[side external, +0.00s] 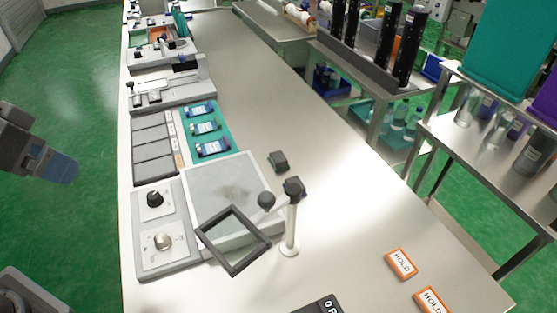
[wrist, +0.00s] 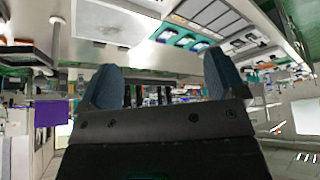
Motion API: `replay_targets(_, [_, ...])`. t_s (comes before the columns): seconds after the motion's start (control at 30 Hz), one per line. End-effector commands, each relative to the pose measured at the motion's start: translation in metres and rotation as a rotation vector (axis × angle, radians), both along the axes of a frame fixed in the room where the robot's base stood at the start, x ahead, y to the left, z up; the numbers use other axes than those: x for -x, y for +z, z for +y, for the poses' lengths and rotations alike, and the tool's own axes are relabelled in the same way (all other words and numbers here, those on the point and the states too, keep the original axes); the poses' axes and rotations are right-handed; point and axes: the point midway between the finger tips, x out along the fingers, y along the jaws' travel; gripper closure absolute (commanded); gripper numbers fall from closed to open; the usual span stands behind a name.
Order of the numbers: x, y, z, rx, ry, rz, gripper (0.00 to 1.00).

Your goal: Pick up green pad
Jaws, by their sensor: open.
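A small dark block with green on its edges (side external: 279,160), which looks like the green pad, lies on the steel bench right of the pale square plate, in the side view. I cannot pick it out with certainty in the wrist view. My gripper (side external: 60,166) is at the far left, off the bench and over the green floor, well apart from the pad. In the wrist view my gripper (wrist: 160,82) shows two blue fingers spread wide with nothing between them.
A dark square frame (side external: 233,240) on a white post (side external: 290,225) stands in front of the pad. A pale plate (side external: 225,195), a knob panel (side external: 158,225) and a teal tray (side external: 222,149) line the left side. Orange HOLD blocks (side external: 401,263) lie front right. The bench right of the pad is clear.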

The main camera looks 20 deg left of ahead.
Motion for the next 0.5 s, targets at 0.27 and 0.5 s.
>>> replay_targets(0.27, [-0.099,0.027,-0.032,-0.012,-0.201,0.041,0.11])
replay_targets(0.5, [-0.193,0.015,-0.073,-0.022,-0.386,0.065,0.11])
